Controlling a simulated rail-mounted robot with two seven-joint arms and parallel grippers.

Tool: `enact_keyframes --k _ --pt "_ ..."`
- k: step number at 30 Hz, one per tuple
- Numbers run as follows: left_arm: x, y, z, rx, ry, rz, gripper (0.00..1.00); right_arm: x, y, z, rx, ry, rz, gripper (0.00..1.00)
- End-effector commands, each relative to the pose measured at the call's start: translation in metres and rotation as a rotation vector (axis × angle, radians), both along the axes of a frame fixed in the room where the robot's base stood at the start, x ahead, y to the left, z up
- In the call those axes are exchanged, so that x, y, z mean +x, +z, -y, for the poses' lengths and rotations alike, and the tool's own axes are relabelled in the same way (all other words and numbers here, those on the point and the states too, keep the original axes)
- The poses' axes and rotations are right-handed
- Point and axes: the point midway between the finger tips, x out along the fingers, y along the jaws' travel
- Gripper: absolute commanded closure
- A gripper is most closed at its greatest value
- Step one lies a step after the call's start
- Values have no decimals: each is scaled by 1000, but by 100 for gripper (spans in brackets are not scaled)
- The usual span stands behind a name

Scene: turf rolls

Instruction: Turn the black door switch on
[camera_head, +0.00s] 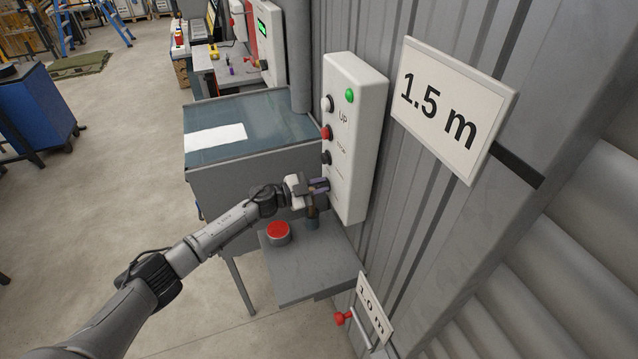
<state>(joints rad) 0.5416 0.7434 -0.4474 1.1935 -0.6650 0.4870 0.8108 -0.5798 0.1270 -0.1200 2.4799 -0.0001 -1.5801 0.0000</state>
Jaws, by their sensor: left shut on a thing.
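A white control box (354,135) is mounted upright on the grey corrugated wall. It carries a column of controls: a pale-and-black one (327,103) at the top, a red one (327,132) and a black one (326,157) below, and a lit green lamp (349,95) at the upper right. My left gripper (320,186) reaches the lower front of the box, and its fingers are shut around the black door switch there. The fingers hide the switch, so its setting cannot be seen. My right gripper is out of view.
Below my left gripper, a grey shelf (305,268) holds a red push button (278,231) and a short dark cylinder (312,219). A grey-topped cabinet (265,115) stands behind. Signs read 1.5 m (450,108) and 1.0 m (375,312). Open floor lies left.

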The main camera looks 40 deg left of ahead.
Motion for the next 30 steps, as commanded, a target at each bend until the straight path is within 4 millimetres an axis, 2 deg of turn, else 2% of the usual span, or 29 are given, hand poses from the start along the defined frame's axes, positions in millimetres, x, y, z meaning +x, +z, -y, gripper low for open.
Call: enact_keyframes --k 18,30 --pt "-4 -14 7 492 -1 291 100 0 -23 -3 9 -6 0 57" --pt "-5 -19 8 703 -1 416 100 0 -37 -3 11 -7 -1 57"
